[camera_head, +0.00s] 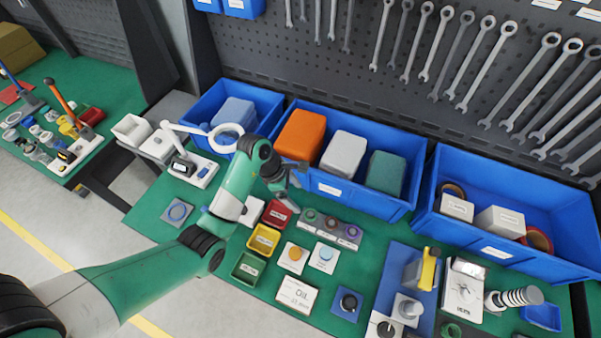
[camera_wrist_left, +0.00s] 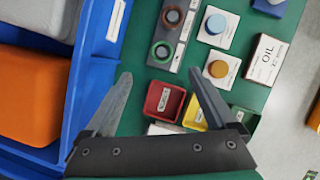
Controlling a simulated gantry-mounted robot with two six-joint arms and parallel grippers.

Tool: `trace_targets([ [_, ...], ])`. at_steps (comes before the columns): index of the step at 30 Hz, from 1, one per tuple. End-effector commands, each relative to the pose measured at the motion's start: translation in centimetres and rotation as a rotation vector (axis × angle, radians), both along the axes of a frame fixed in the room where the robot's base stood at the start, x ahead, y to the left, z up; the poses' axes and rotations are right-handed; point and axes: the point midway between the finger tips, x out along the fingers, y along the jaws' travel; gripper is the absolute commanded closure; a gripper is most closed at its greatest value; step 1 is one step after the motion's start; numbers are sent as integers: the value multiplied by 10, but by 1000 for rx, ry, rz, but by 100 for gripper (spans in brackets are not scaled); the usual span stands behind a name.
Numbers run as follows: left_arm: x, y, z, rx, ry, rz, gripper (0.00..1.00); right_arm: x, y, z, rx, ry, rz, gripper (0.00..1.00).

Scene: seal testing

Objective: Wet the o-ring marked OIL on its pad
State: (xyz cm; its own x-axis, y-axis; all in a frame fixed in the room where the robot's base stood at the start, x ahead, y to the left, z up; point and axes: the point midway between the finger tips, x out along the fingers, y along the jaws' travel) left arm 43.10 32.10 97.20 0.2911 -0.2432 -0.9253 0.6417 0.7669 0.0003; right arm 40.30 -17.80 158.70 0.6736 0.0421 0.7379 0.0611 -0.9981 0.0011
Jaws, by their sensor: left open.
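I cannot read which is marked OIL. Beside the strip are a white pad with an orange-yellow disc (camera_head: 294,254) and one with a light blue disc (camera_head: 324,256). A white block lettered OIL (camera_head: 296,293) lies in front of them. My left gripper (camera_wrist_left: 161,78) is open and empty, with its fingers toward the green-rimmed ring; in the head view it (camera_head: 290,187) is above the table behind the strip. My right gripper is not in view.
Small red (camera_head: 276,212), yellow (camera_head: 263,240) and green (camera_head: 248,266) trays stand left of the pads. Large blue bins (camera_head: 330,185) line the back. A press-like fixture (camera_head: 428,270) stands on the right.

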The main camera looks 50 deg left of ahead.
Motion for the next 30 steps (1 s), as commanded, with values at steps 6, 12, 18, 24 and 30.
trace_targets([
  [6, 0, 3, -2, -1, -2, 10, 9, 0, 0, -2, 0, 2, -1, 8],
  [12, 7, -4, -28, -2, -1, 8, 9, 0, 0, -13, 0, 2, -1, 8],
  [18, 20, -15, -70, -1, 0, 7, 9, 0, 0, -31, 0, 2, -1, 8],
  [24, 31, -22, -99, -1, -3, 8, 9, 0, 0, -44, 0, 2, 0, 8],
  [30, 34, -25, -106, 0, -5, 9, 9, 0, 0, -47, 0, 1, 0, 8],
])
